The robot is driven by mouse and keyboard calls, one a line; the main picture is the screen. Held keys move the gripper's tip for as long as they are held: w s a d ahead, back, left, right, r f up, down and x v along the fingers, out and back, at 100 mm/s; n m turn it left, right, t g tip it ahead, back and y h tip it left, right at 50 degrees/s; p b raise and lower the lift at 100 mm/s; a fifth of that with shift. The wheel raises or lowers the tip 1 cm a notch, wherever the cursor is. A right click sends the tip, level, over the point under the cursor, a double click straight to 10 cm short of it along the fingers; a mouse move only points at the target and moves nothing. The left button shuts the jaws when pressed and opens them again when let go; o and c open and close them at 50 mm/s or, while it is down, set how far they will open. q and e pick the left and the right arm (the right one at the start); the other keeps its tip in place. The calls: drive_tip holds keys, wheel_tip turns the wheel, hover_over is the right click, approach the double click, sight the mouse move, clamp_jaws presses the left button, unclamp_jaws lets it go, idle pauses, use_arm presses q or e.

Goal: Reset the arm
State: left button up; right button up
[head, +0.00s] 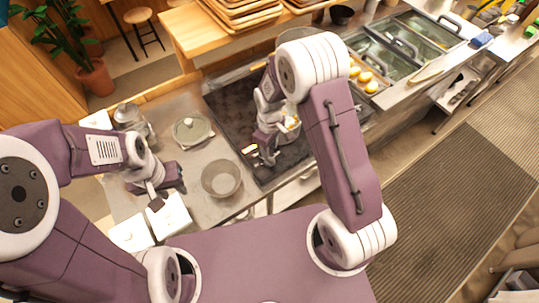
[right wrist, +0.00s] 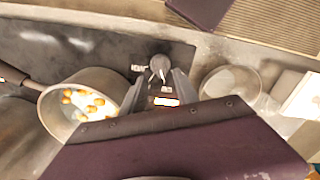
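My right gripper (head: 262,158) is over the front of the dark cooktop (head: 228,112) in the head view. In the right wrist view its two fingers (right wrist: 158,88) are apart, with a dark round knob (right wrist: 159,64) showing in the gap beyond them; nothing is seen held. A pan (right wrist: 88,104) with orange beans in white contents is left of the fingers; in the head view the arm mostly hides it. My left gripper (head: 156,202) points down near the white containers at the counter's left; its finger opening is unclear.
White containers (head: 128,233) are at the front left, and a glass jar (head: 130,116) is behind. Trays (head: 240,14) are stacked at the back. The floor mat (head: 450,205) is clear.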

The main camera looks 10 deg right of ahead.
drive_tip(key=shift+r, duration=1.85)
